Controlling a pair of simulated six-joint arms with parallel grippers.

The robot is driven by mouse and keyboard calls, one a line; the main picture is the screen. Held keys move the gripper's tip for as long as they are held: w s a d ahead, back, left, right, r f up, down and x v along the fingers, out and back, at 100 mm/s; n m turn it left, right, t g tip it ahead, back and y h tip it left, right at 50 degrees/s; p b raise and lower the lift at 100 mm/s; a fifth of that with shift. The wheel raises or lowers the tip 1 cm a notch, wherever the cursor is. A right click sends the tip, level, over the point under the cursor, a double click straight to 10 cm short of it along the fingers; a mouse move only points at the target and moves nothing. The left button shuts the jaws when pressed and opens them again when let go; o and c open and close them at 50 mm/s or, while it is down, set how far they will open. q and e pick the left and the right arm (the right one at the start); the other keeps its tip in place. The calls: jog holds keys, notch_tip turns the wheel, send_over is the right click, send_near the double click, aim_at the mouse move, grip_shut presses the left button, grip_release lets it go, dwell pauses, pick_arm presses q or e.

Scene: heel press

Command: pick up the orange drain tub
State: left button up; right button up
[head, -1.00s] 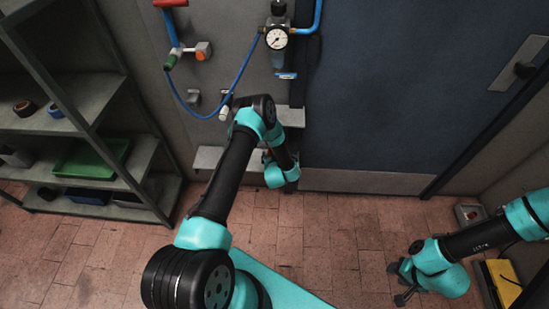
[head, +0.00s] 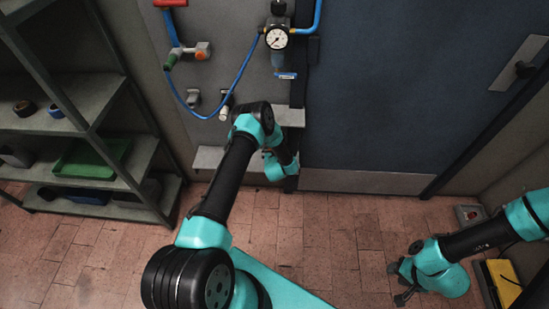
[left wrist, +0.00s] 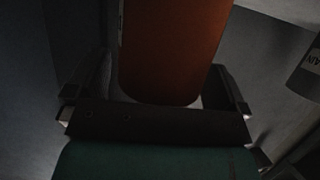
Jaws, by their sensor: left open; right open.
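The orange drain tub (left wrist: 172,45) shows in the left wrist view as a dark orange body with a rounded near end. It lies between the two spread fingers of my left gripper (left wrist: 155,92), with a visible gap on the right side. I cannot tell how far in depth the fingers reach around it. In the head view the tub and the left gripper are hidden behind my left arm, near the wall shelf. My right gripper (head: 399,283) is open and empty, low over the brick floor at the right.
A grey ledge (head: 222,160) sticks out from the wall panel beside my left wrist. A blue hose (head: 238,85) and a gauge (head: 277,39) hang above. A shelf rack (head: 125,165) stands at left. A yellow case (head: 504,280) lies by my right arm. The middle floor is clear.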

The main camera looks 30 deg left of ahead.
pick_arm(q)
jog(key=shift+c, duration=0.2)
jog(key=c, duration=0.8)
jog(key=shift+c, duration=0.2)
jog(key=shift+r, duration=0.55)
jog(key=s+f+v, duration=0.1)
jog(key=f+v, duration=0.1)
jog(key=v, duration=1.4)
jog(key=shift+d+f, duration=0.2)
jog(key=shift+d, duration=0.15)
jog(key=shift+r, duration=0.1)
